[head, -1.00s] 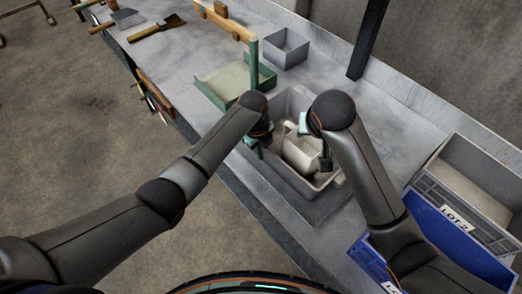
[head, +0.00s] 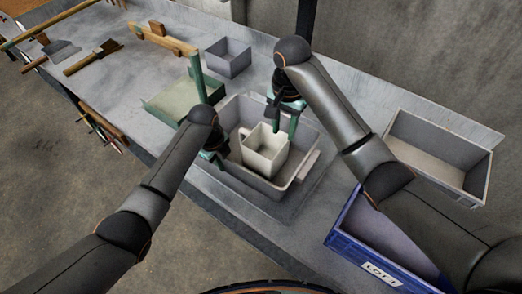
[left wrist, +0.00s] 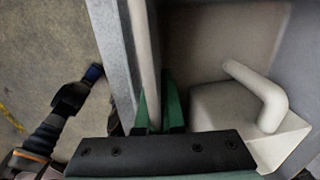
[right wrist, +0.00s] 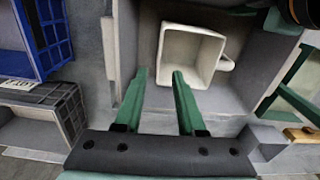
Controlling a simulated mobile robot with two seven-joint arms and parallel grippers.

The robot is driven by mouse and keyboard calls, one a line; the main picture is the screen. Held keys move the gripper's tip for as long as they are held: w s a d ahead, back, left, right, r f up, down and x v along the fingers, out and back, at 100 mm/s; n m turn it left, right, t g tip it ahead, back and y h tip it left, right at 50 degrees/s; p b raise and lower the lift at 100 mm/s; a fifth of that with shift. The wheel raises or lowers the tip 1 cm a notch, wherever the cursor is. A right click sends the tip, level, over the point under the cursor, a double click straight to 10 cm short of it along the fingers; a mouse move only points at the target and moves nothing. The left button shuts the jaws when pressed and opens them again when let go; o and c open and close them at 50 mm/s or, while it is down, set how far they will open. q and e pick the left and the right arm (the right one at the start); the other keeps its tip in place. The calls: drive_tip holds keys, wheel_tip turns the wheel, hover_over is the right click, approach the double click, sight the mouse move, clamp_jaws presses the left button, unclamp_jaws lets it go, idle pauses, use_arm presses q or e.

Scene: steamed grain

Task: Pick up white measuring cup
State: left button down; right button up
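The white measuring cup (head: 264,160) stands upright inside the grey bin (head: 308,168), its opening facing up. Its handle shows in the left wrist view (left wrist: 262,92) and on the right of the cup in the right wrist view (right wrist: 190,55). My left gripper (left wrist: 157,105) is at the bin's left wall, with its green fingers close together on either side of the rim; in the head view (head: 218,163) its fingertips are partly hidden. My right gripper (right wrist: 160,75) is open and empty, with its fingers apart; in the head view (head: 283,122) it is above the bin's far side, beyond the cup.
A green tray (head: 160,112) and a small grey box (head: 226,64) stand behind the bin. A blue crate (head: 345,235) and a grey crate (head: 400,150) are on the right. Tools, including a brush (head: 92,58), lie at the far left.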

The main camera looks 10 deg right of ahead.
sight(281, 155)
wheel_tip(281, 155, down, 12)
drive_tip(key=shift+w+r, duration=0.1)
idle(0.5)
drive_tip(key=shift+c, duration=0.4)
clamp_jaws()
idle(0.9)
